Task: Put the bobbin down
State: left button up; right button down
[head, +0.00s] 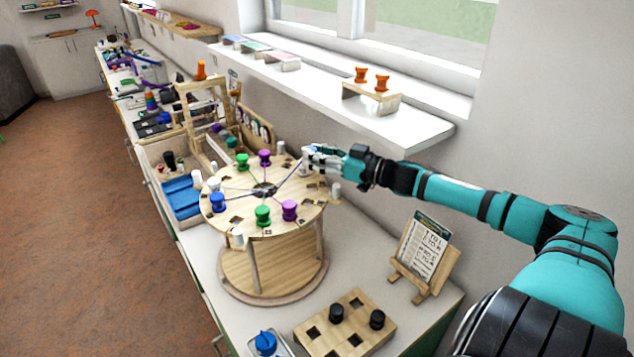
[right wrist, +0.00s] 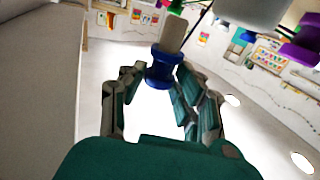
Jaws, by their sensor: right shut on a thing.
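My right gripper (head: 312,160) is at the back right rim of the round wooden stand (head: 262,228). In the right wrist view its fingers (right wrist: 160,95) are shut on a blue bobbin (right wrist: 162,68), with a pale cylinder above it in that view. In the head view the fingers mostly hide this bobbin. Several bobbins stand around the top: a blue one (head: 218,203), green ones (head: 262,216) (head: 242,161) and purple ones (head: 289,210) (head: 265,158). I cannot tell whether the held bobbin touches the top. My left gripper is out of view.
White pegs (head: 238,239) stand around the rim. A wooden block with square holes (head: 345,325) holds black bobbins (head: 377,319) in front. A card on an easel (head: 422,250) stands to the right. A shelf (head: 425,128) with orange bobbins (head: 382,83) juts out above.

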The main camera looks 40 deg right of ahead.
aim_at(321, 190)
jog(key=shift+f+p, duration=0.4)
jog(key=shift+f, duration=3.1)
jog(key=c, duration=1)
grip_release()
jog(key=shift+o, duration=0.2)
jog(key=shift+s, duration=0.1)
jog(key=shift+s+d+f, duration=0.15)
jog(key=shift+s+d, duration=0.05)
jog(key=shift+s, duration=0.3)
jog(key=v, duration=1)
jog(key=shift+s+d, duration=0.15)
jog(key=shift+s, duration=0.25)
